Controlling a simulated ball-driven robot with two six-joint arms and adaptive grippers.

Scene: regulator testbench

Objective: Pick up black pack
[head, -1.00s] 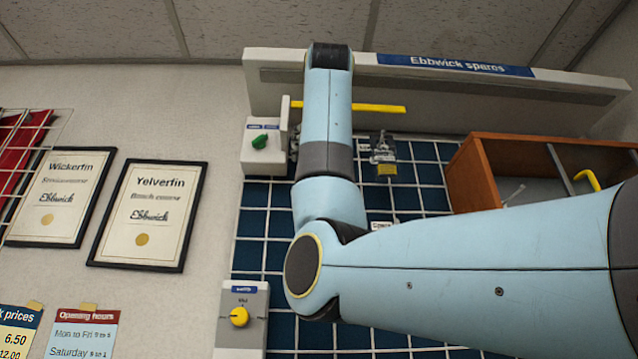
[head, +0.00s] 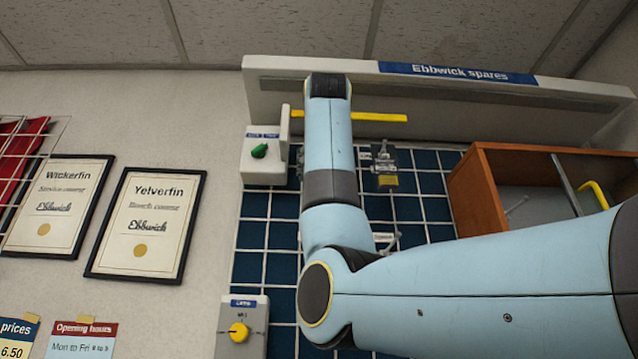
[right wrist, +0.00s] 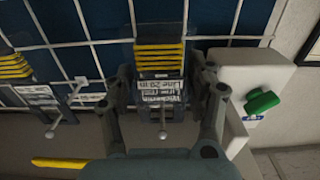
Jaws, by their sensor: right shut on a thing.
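In the right wrist view a hanging black pack (right wrist: 159,60) with yellow bands and a white printed label sits on a hook, with others like it behind. My right gripper (right wrist: 160,85) has a finger on each side of the front pack and is shut on it. The pack is close to the wall grid. In the head view my right arm hides the gripper and this pack. Another black-and-yellow pack (head: 387,178) hangs to the right of my arm; one also shows at the left of the right wrist view (right wrist: 15,67). My left gripper is not in view.
A white box with a green knob (head: 260,151) is close beside the gripper, also in the right wrist view (right wrist: 262,101). A yellow bar (head: 378,117) runs along the shelf edge. A wooden cubby (head: 478,190) stands to the right.

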